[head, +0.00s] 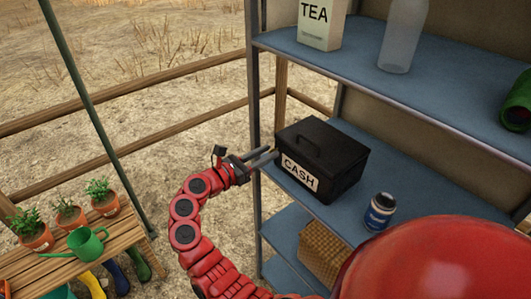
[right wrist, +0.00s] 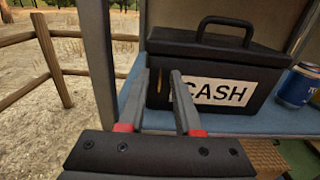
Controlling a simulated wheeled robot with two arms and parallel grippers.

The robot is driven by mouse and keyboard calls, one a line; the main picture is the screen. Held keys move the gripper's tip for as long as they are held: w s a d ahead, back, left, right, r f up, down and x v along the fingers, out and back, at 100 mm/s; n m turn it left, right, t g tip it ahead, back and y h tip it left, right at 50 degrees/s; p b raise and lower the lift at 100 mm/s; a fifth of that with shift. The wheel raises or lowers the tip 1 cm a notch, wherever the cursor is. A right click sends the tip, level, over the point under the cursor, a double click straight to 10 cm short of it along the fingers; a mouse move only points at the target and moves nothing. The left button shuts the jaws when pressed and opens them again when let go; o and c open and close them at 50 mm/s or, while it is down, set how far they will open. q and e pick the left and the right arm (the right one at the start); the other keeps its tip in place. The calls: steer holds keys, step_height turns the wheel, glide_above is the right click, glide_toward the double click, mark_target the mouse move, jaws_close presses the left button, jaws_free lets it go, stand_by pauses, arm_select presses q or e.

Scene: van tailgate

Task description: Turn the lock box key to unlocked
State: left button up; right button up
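The lock box is a black cash box (head: 338,150) with a lid handle and a white CASH label, standing on the blue middle shelf. It also shows in the right wrist view (right wrist: 255,50). My right gripper (head: 273,153) is at the box's left front corner, beside the label. In the right wrist view its two fingers (right wrist: 160,75) stand apart, pointing at the box front left of the label, with the right finger covering part of the label. My left gripper is not in view.
The upper shelf holds a TEA carton (head: 320,25), a pale bottle (head: 403,38) and a green object (head: 517,105). A shelf post (head: 254,100) is close left of my gripper. Potted plants (head: 102,196) stand on a bench at left.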

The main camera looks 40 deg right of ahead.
jaws_close()
stand_by(1.4)
